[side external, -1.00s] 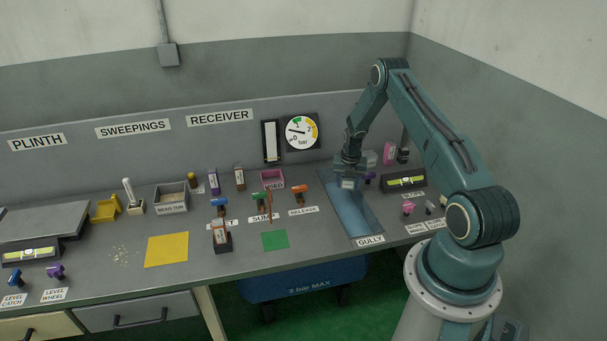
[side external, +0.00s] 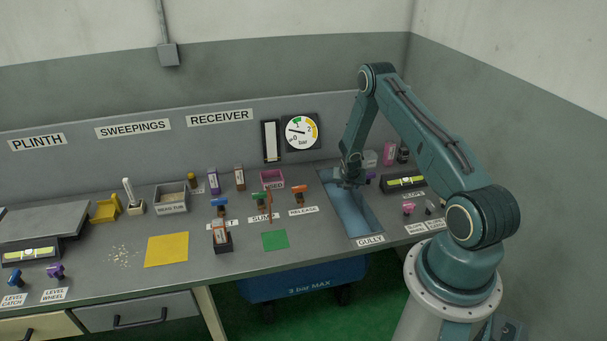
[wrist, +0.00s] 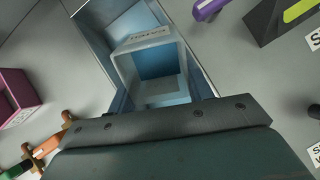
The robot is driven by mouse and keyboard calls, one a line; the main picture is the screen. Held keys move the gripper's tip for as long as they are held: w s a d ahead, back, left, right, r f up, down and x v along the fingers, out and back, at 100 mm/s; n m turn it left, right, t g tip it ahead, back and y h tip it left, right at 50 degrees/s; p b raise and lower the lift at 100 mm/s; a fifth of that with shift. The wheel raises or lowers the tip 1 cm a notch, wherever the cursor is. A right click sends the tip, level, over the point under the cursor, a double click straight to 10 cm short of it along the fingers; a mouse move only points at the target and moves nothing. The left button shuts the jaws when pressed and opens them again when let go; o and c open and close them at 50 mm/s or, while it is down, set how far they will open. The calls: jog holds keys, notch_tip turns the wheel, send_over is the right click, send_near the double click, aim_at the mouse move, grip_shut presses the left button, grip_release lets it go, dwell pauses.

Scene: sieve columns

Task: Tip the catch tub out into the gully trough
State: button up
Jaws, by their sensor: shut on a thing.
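My gripper (side external: 347,182) is over the far half of the gully trough (side external: 358,215), a long blue channel on the bench. It is shut on the catch tub, a pale grey-blue open box (wrist: 123,70) with a label on one wall. In the wrist view the tub sits between the blue sloping walls of the gully (wrist: 108,30), and I look into a blue area inside its walls. No loose contents can be made out. The fingertips are hidden in the wrist view, and the tub is mostly hidden by my gripper in the side view.
A purple handle (wrist: 208,8) and a dark level box (side external: 404,182) stand right of the gully. A pink bin (side external: 272,178) and orange release handle (side external: 299,190) stand left. A pink block (side external: 389,154) and dark bottle (side external: 403,154) are behind right.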

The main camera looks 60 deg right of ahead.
jog(key=shift+w+d+f+t+h, duration=0.1)
jog(key=shift+f+t+h, duration=0.15)
jog(key=shift+t+h, duration=0.6)
jog(key=shift+d+f+t+h, duration=0.1)
jog(key=shift+f+t+h, duration=0.15)
jog(key=shift+h, duration=1.2)
jog(key=shift+r+t+h, duration=0.15)
jog(key=shift+t+h, duration=0.55)
jog(key=shift+h, duration=0.9)
jog(key=shift+d+r, duration=0.1)
jog(key=shift+d, duration=0.05)
jog(key=shift+d+g, duration=0.2)
jog(key=shift+g, duration=0.2)
jog(key=shift+y, duration=0.7)
jog(key=shift+a+g+y, duration=0.3)
jog(key=shift+a+y, duration=0.05)
jog(key=shift+y, duration=0.55)
jog(key=shift+g+y, duration=0.3)
jog(key=shift+y, duration=0.1)
